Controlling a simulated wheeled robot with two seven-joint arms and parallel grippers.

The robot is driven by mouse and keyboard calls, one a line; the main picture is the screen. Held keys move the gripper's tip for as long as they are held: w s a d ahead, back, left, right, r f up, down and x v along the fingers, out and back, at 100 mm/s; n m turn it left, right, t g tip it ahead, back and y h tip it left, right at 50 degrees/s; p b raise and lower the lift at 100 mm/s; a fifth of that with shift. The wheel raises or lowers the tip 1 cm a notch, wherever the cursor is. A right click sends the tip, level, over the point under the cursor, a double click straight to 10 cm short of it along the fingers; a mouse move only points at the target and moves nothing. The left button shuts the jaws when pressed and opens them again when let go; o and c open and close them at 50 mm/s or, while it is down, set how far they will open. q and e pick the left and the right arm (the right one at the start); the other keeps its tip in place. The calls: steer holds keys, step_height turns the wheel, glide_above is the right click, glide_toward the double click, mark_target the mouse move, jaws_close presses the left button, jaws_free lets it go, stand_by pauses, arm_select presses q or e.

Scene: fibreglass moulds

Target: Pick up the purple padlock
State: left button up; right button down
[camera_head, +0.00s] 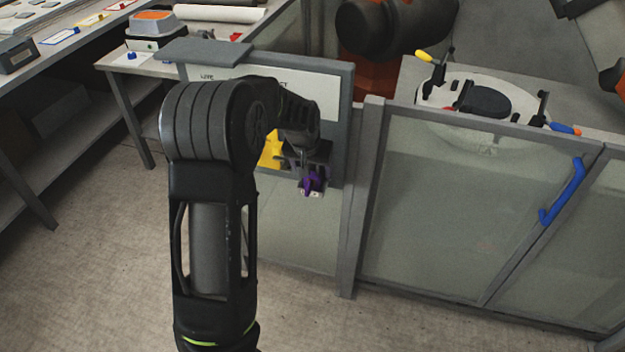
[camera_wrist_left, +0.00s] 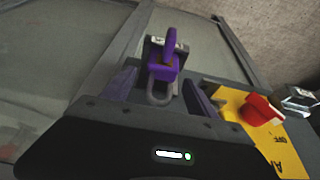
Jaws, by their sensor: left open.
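The purple padlock (camera_head: 313,182) is at the grey-framed panel (camera_head: 345,100) in the head view, partly hidden by my left gripper (camera_head: 308,168). In the left wrist view, the padlock (camera_wrist_left: 162,70) has a purple body and a grey shackle pointing toward the gripper. A purple loop and a small pale block show just beyond the body. My left gripper (camera_wrist_left: 160,82) is open, with one finger on each side of the padlock. Whether either finger touches it cannot be told. My right gripper is not in view.
A yellow plate with a red switch (camera_wrist_left: 262,110) is close beside the left gripper. A glazed fence gate (camera_head: 470,210) with a blue handle (camera_head: 565,190) stands at right. A workbench (camera_head: 60,75) runs along the left. Open floor (camera_head: 90,270) lies in front.

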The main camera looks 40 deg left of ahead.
arm_select(q)
steer(key=shift+x, duration=1.2)
steer(key=shift+c, duration=0.4)
jaws_close()
